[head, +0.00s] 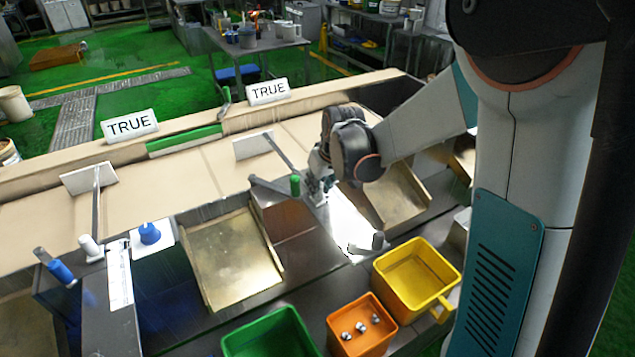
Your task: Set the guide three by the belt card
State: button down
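A long beige belt (215,165) crosses the view. Two white "TRUE" signs (130,125) (268,91) stand along its far rail. A dark guide bar (280,152) with a pale plate (254,145) reaches over the belt, and a similar bar (96,205) with a plate (88,178) is at the left. A green knob (295,185) stands near the belt's front edge. My gripper (318,192) is just right of this knob; contact and finger opening are unclear. A white printed card (120,275) lies front left, its text too small to read. No guide number is readable.
Blue (61,271) and white (89,246) knobs are at the left, and a blue knob (150,233) stands on a white plate. Metal chutes (230,260) (395,195) slope frontward. Green (268,335), orange (362,325) and yellow (415,278) bins stand in front; the orange holds small metal parts.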

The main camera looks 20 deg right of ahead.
jog(key=c, duration=1.4)
grip_release()
jog(key=shift+r, duration=0.15)
jog(key=v, duration=1.1)
jog(key=shift+s+r, duration=0.25)
jog(key=shift+r, duration=0.1)
jog(key=s+a+f+m+t+b, duration=0.1)
jog(key=s+f+b, duration=0.1)
jog(key=s, duration=0.8)
jog(key=s+a+f+m+t+b, duration=0.1)
jog(key=s+f+b, duration=0.1)
jog(key=s, duration=0.9)
jog(key=shift+s+a+t+h+b, duration=0.35)
jog(key=shift+a+t+h+b, duration=0.05)
jog(key=shift+b, duration=0.15)
